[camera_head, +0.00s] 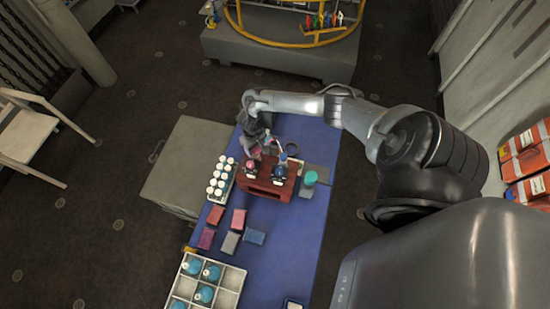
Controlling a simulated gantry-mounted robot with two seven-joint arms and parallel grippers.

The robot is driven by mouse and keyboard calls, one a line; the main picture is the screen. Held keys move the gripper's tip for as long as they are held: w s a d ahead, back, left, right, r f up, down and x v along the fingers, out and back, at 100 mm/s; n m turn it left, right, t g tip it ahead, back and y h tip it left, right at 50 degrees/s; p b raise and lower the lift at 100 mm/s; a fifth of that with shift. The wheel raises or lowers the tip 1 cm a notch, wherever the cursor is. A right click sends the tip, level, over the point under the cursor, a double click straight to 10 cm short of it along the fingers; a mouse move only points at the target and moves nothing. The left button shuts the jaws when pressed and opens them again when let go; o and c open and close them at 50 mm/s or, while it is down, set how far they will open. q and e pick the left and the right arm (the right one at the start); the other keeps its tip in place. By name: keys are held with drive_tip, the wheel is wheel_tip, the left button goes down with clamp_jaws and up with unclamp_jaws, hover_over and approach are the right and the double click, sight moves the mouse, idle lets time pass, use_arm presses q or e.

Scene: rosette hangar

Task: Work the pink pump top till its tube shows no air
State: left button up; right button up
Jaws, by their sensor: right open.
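The pump with the pink top (252,160) stands upright on the left part of a dark red stand (266,188) on the blue table. A second pump with a blue top (281,159) stands to its right. My right gripper (263,151) is open, just behind and above the stand, close to the pink top and partly between the two pumps. I cannot tell whether it touches either one. The tube of the pink pump is too small and partly hidden, so I cannot see whether it holds air. My left gripper is not in view.
A rack of white-capped bottles (221,180) stands left of the stand. A teal-lidded jar (309,182) is at its right. Several red and grey blocks (239,218) lie in front. A divided tray (229,284) with teal items is nearer.

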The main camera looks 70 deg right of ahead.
sight(255, 149)
drive_tip(key=shift+r+p, duration=0.85)
drive_tip(key=shift+r, duration=2.65)
